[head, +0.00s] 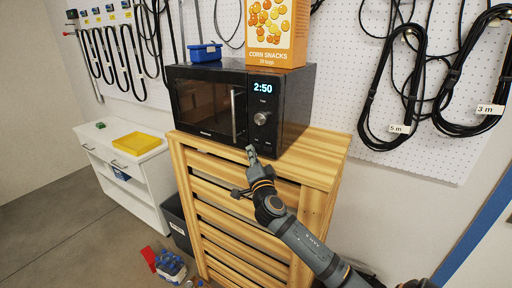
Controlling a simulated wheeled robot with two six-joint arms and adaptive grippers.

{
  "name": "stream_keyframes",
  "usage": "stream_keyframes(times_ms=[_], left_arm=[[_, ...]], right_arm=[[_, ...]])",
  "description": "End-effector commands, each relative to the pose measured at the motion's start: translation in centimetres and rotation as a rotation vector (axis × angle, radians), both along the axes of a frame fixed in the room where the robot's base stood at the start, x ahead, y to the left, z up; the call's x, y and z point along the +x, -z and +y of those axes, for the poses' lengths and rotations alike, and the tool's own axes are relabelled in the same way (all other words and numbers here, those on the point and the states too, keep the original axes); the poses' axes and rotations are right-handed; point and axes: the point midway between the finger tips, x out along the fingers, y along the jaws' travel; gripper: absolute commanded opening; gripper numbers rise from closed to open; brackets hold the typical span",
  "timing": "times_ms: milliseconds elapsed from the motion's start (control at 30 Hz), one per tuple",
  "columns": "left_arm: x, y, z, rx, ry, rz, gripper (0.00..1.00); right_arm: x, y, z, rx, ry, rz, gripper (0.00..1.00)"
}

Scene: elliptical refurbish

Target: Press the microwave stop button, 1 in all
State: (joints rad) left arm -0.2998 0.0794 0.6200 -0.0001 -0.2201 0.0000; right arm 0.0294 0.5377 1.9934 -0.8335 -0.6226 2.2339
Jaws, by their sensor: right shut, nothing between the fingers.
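A black microwave (204,105) with its door shut stands on a slatted wooden cabinet. Its control panel at the right has a lit display (263,88) reading 2:50 and a round knob (261,118) below. Small markings lie around the knob, too small to read, so I cannot tell which is the stop button. My right gripper (251,150) is shut and empty, its tip pointing up just below the panel's lower edge. I cannot tell whether it touches the microwave. My left gripper is out of view.
A corn snacks box (277,35) and a blue container (205,52) stand on top of the microwave. The wooden cabinet (318,172) has bare top to the right. Coiled black cables (392,100) hang on the pegboard. A white cabinet (135,178) with a yellow tray (137,142) stands left.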

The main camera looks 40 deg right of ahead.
Motion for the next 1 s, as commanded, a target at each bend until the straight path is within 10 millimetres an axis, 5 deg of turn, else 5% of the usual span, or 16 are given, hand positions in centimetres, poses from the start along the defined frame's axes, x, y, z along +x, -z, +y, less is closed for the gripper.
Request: stream_keyframes(times_ms=[1000], left_arm=[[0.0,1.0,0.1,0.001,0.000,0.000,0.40]], right_arm=[[0.3,0.0,-0.8,0.000,0.000,0.000,0.00]])
